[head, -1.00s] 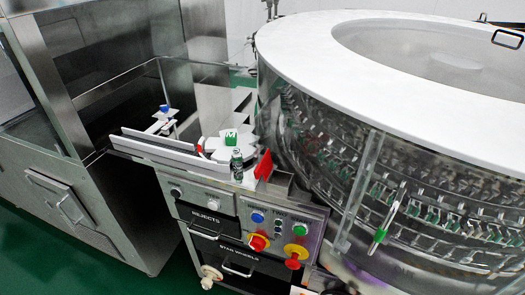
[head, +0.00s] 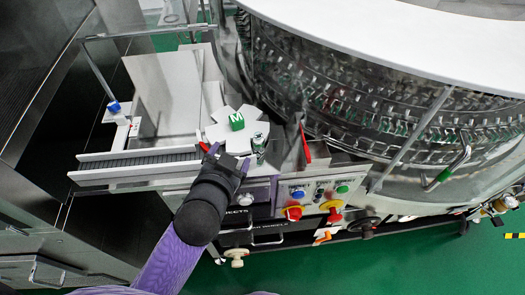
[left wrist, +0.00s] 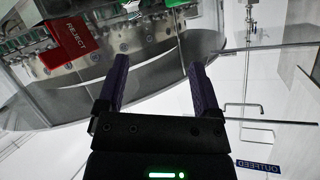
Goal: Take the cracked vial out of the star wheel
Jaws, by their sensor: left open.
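The star wheel (head: 215,132) is a white notched disc with a green block marked M (head: 237,121) on top. A small clear vial (head: 259,144) stands at its right front side; I cannot make out a crack at this size. My left gripper (head: 229,156) is open at the front edge of the star wheel, just left of the vial and apart from it. In the left wrist view its two dark fingers (left wrist: 160,66) are spread with nothing between them. The vial is not clearly seen in that view. My right gripper is not in view.
A red plate (head: 305,143) stands right of the vial; its REJECT lettering shows in the left wrist view (left wrist: 70,40). The large round washer (head: 350,110) fills the right. A railed conveyor (head: 130,162) lies left. Control buttons and a reject drawer are below.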

